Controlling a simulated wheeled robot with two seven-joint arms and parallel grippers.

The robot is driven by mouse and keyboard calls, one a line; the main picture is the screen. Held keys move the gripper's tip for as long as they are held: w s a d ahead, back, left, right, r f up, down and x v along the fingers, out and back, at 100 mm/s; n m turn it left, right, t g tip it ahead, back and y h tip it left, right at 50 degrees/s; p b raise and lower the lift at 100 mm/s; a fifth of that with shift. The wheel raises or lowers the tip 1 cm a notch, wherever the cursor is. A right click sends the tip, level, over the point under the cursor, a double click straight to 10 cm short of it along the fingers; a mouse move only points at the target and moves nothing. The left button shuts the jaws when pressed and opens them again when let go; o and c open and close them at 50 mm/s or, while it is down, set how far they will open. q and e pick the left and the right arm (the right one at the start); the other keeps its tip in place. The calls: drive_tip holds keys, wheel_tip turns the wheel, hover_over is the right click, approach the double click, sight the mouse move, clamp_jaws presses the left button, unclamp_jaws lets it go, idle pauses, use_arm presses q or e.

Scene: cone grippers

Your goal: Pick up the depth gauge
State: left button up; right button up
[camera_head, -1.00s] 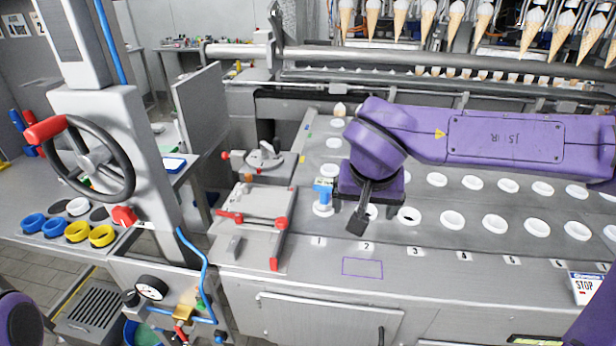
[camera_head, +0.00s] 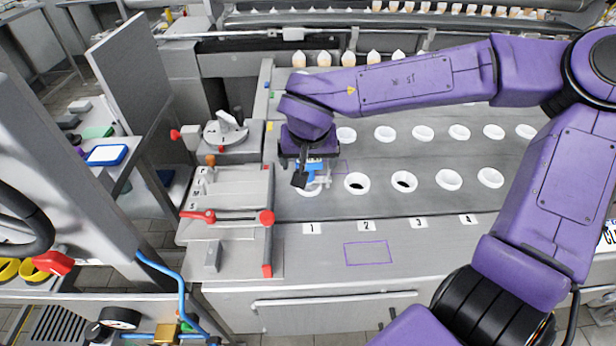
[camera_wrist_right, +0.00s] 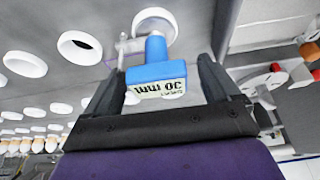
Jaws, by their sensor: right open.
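The depth gauge (camera_head: 309,168) is a small blue device standing at the white-rimmed hole above label 1 on the grey plate. In the right wrist view its blue body (camera_wrist_right: 150,72) and a display reading "30 mm" show between the fingers. My right gripper (camera_head: 313,180) is over the gauge and partly hides it in the head view. In the right wrist view the fingers (camera_wrist_right: 161,68) are open, one on each side of the gauge, with gaps visible. My left gripper is not in view.
The plate (camera_head: 450,215) has rows of white-rimmed holes. A grey fixture with a red-tipped lever (camera_head: 225,217) stands close to the left of the gauge. A round clamp-like device (camera_head: 225,130) is behind it. A purple outlined rectangle (camera_head: 369,252) marks clear plate in front.

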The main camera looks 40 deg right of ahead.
drive_tip(key=shift+x, duration=0.95)
drive_tip(key=shift+s, duration=0.15)
drive_tip(key=c, duration=1.2)
drive_tip(key=shift+r, duration=0.1)
wheel_tip(320, 180, up, 3)
drive_tip(key=shift+r, duration=0.2)
drive_tip(key=s+r+p, duration=0.1)
drive_tip(key=s+r, duration=0.1)
drive_tip(key=s+r+p, duration=0.1)
drive_tip(key=s+r, duration=0.1)
drive_tip(key=r, duration=0.1)
drive_tip(key=shift+s+a+r+p, duration=0.15)
drive_tip(key=shift+s+r+p, duration=0.05)
drive_tip(key=shift+r+p, duration=0.1)
drive_tip(key=shift+c, duration=0.6)
drive_tip(key=s+r, duration=0.4)
drive_tip(key=s, duration=0.5)
drive_tip(key=shift+s, duration=0.25)
